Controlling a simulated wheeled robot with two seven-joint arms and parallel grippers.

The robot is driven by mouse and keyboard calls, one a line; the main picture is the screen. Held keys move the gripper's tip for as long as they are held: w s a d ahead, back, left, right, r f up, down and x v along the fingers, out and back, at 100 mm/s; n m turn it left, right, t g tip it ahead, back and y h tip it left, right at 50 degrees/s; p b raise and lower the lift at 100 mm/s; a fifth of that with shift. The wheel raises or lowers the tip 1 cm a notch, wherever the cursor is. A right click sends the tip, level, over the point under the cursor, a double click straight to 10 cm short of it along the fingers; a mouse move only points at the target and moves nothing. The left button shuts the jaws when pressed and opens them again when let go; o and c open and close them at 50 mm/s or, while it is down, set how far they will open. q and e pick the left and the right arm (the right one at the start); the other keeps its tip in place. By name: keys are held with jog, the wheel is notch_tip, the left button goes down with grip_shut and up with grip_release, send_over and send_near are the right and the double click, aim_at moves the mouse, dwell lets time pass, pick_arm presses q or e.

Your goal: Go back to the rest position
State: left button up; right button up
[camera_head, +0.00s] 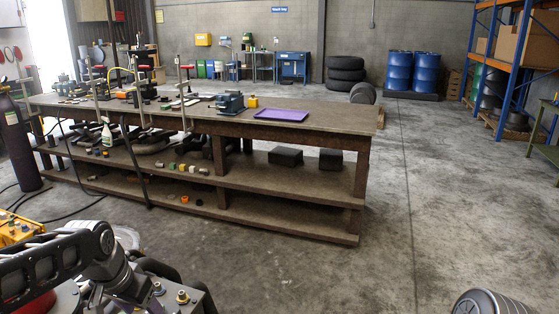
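A long wooden workbench (330,113) with lower shelves stands ahead of me. A purple tray (282,114) lies empty on its top near the right end. A blue vise-like device (230,102) sits left of the tray, with a small yellow object (252,101) between them. No transmission can be made out clearly. Dark and grey mechanical parts fill the lower left corner, and a dark ribbed cylinder shows at the bottom right edge; I cannot tell whether they belong to my arms. No fingertips of either gripper are visible.
The concrete floor (430,190) right of the bench is clear. Blue drums (426,73), stacked tires (345,72) and a blue-orange rack (512,60) stand farther back. A dark gas cylinder (18,145) stands at the left, with black hoses on the floor beside it.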

pick_arm(q)
jog(key=w+d+f+n+t+h, duration=0.15)
jog(key=w+d+f, duration=0.25)
jog(key=d+f, duration=0.55)
jog(key=s+d+f+n+h, duration=0.1)
jog(key=s+d+f, duration=0.15)
jog(key=f, duration=0.35)
jog(key=s+d+f+n, duration=0.1)
jog(key=d+f, duration=0.2)
jog(key=f, duration=0.3)
jog(key=s+d+f+g, duration=0.2)
jog(key=s+d+f, duration=0.2)
jog(key=s+f, duration=0.3)
jog(key=s+d+f+g+h, duration=0.1)
jog(key=s+d+f, duration=0.3)
jog(key=s+f, duration=0.4)
jog(key=s+g, duration=0.1)
jog(key=s, duration=0.5)
jog(key=shift+s+n, duration=0.15)
jog(key=shift+n, duration=0.2)
jog(key=shift+f, duration=0.1)
